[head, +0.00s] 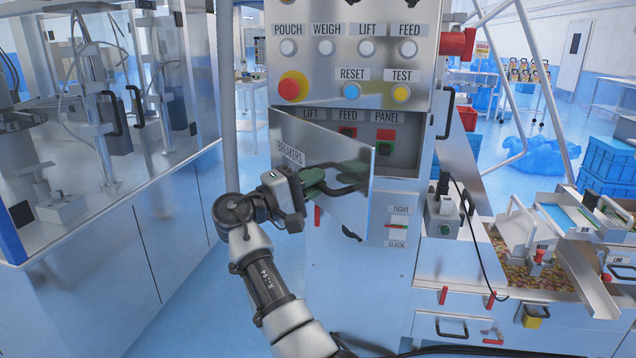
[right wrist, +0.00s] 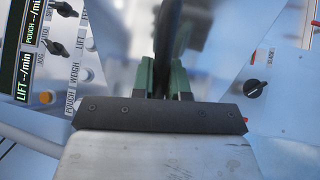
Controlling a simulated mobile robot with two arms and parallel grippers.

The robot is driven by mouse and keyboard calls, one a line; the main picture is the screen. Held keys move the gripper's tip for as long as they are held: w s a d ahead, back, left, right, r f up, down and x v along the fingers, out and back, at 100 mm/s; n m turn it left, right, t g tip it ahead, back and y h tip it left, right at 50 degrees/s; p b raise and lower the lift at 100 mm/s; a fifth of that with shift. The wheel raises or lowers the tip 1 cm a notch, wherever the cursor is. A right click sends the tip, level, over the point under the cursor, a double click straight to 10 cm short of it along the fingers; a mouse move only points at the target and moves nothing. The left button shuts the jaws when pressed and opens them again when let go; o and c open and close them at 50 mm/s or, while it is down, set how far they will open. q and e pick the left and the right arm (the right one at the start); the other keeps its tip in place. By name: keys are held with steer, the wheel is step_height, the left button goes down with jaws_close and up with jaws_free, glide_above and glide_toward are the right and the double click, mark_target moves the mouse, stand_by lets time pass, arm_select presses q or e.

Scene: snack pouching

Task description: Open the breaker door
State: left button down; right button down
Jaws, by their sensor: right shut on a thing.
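The breaker door (head: 325,150) is a grey metal panel marked BREAKERS on the control cabinet. In the head view it stands partly open, its right side swung out from the cabinet. Behind it shows the recess with breakers labelled LIFT, FEED and PANEL (head: 385,150). My right gripper (head: 318,183) is at the door's front, its green fingers shut on the black door handle (head: 350,186). In the right wrist view the handle (right wrist: 167,45) is a dark blurred bar between the green fingers (right wrist: 163,80). My left gripper is not in view.
Above the door is a button panel with a red emergency knob (head: 293,87). A TIGHT/SLACK switch (head: 397,228) sits low right of the door. A glazed machine (head: 110,130) stands left. A bench with a product tray (head: 535,280) stands right. Blue floor lies between.

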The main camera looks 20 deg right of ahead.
steer(key=c, duration=1.1)
jaws_free()
steer(key=shift+c, duration=0.2)
steer(key=shift+r, duration=0.1)
